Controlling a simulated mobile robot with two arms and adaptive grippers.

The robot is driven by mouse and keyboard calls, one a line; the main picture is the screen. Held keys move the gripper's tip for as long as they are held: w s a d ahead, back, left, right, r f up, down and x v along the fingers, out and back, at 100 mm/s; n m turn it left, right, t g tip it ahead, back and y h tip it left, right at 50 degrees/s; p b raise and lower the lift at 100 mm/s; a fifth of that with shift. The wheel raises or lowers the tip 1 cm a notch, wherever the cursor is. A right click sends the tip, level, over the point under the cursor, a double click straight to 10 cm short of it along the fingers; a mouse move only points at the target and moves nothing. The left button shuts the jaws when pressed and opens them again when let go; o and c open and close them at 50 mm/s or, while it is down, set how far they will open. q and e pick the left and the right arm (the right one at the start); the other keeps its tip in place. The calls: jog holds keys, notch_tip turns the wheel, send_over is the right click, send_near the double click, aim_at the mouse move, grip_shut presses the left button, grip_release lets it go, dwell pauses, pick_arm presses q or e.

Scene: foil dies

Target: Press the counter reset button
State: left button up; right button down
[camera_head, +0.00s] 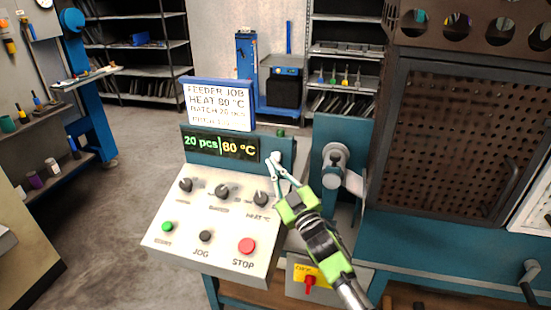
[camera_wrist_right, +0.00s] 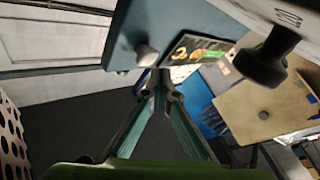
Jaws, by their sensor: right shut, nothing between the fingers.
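The control box (camera_head: 160,238) has a teal upright panel with a display (camera_head: 220,147) reading "20 pcs" and "80 °C". A small pale round button (camera_head: 277,156) sits just right of the display; it also shows in the right wrist view (camera_wrist_right: 146,54). I see no readable label on it. My right gripper (camera_head: 277,171) is shut and empty, its fingertips close to this button. The fingertips (camera_wrist_right: 161,82) also show just below the button in the right wrist view. I cannot tell whether they touch it. My left gripper is not in view.
The sloped face carries several black knobs, a green button (camera_head: 168,227), a black JOG button (camera_head: 206,236) and a red STOP button (camera_head: 247,246). A job sign (camera_head: 219,104) stands above the display. A metal roller (camera_head: 336,163) and a perforated cabinet (camera_head: 450,140) are to the right.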

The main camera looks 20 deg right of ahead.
jog(key=shift+w, duration=0.1)
dwell(0.6)
jog(key=shift+w+d, duration=0.25)
jog(key=shift+w, duration=0.05)
jog(key=shift+w+d+b, duration=0.3)
jog(key=shift+w, duration=0.15)
dwell(0.8)
dwell(0.3)
jog(key=shift+s+a+p, duration=0.45)
jog(key=shift+s+a, duration=0.05)
jog(key=shift+s, duration=0.3)
jog(key=shift+s+a, duration=0.1)
jog(key=shift+s+a+p, duration=0.5)
jog(key=shift+s+a, duration=0.2)
jog(key=shift+s, duration=0.3)
jog(key=shift+s+a+p, duration=0.5)
jog(key=shift+s+a, duration=0.15)
jog(key=shift+s, duration=0.35)
